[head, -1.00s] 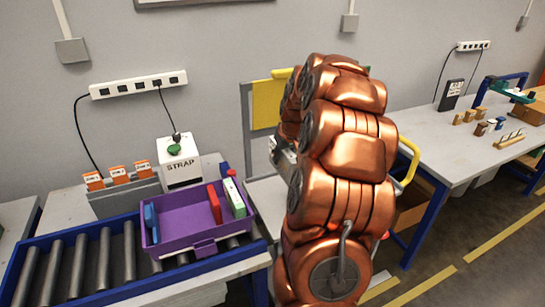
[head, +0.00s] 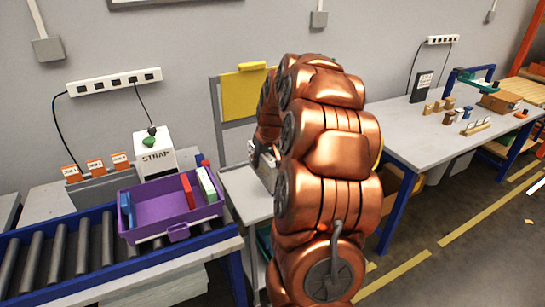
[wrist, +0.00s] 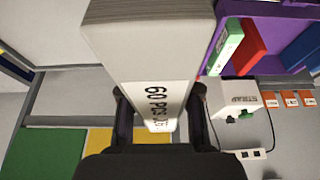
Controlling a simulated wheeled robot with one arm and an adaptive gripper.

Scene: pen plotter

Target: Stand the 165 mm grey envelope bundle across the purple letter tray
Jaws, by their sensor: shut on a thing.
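My gripper (wrist: 160,118) is shut on the grey envelope bundle (wrist: 148,40), seen in the wrist view between two dark fingers. The bundle has a white band printed "60 PCS". In the head view my copper arm hides most of the gripper and the bundle. The purple letter tray (head: 150,229) sits on the roller conveyor at the left, apart from my gripper. It holds a blue item (head: 126,209) at its left end, and a red one (head: 188,190) and a green-and-white one (head: 206,184) at its right. The middle of the tray is bare.
A white STRAP box (head: 154,156) with a green knob stands behind the tray, beside orange-labelled cards (head: 95,167). A grey cart (head: 246,195) with a yellow panel (head: 245,95) stands between the conveyor and my arm. A workbench (head: 400,122) with small items is at the right.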

